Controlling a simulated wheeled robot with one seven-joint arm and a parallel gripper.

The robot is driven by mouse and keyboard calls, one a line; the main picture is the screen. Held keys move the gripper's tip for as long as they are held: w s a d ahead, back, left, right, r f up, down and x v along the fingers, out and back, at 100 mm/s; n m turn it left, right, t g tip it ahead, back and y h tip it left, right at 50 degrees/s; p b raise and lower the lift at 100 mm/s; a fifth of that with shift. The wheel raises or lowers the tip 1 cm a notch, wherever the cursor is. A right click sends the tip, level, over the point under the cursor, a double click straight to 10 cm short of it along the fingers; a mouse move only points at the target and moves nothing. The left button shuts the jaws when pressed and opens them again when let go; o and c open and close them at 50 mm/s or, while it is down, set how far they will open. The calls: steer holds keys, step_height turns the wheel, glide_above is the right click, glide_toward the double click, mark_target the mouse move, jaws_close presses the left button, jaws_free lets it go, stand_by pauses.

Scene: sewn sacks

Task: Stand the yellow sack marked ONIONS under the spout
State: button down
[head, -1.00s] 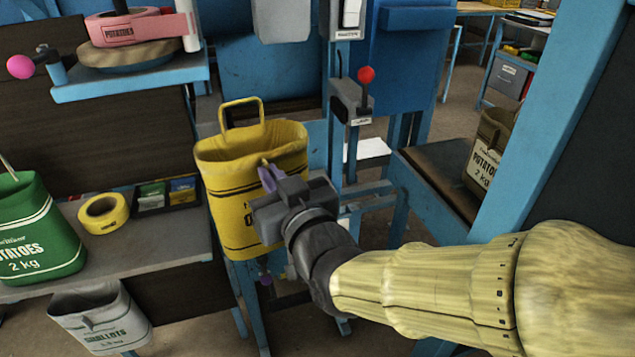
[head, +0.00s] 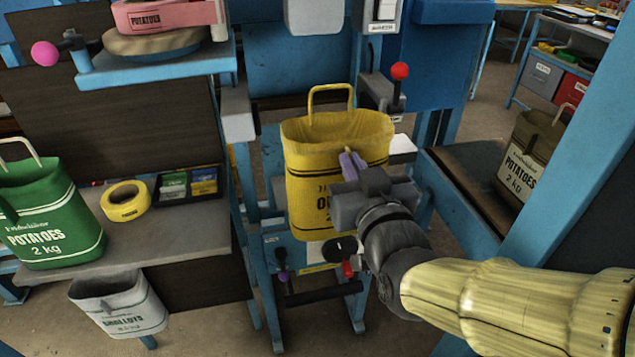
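The yellow sack (head: 305,190) is upright, with its mouth open and its handle loop raised. Its black lettering is mostly hidden behind my gripper; only a first letter "O" shows. My gripper (head: 352,165) is at the sack's right front, with a purple finger at the front wall below the rim. The gripper seems to hold the sack, but the grip itself is hidden. The grey block (head: 314,15) above and slightly left of the sack may be the spout; its lower end shows. The sack's base is in front of the blue frame; I cannot tell whether it rests on anything.
A green potato sack (head: 50,225) and yellow tape (head: 125,201) are on the left bench (head: 190,240). A grey shallots sack (head: 118,302) hangs below. A brown potato sack (head: 535,150) stands on the right. A red-knobbed lever (head: 399,72) is behind the yellow sack.

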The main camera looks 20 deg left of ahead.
mark_target(345, 147)
steer(key=p+x, duration=0.2)
steer(key=x, duration=0.1)
steer(key=shift+w+a+r, duration=0.1)
steer(key=shift+w+r, duration=0.05)
steer(key=p, duration=0.2)
steer(key=w+p, duration=0.1)
steer(key=p, duration=0.1)
steer(key=shift+a+r, duration=0.15)
steer(key=shift+a, duration=0.1)
steer(key=p+x, duration=0.1)
steer(key=p, duration=0.4)
steer(key=shift+w+a, duration=0.15)
steer(key=shift+w, duration=0.1)
steer(key=x, duration=0.3)
steer(key=p+x, duration=0.1)
steer(key=x, duration=0.3)
steer(key=p+x, duration=0.1)
steer(key=x, duration=0.3)
steer(key=shift+f, duration=0.3)
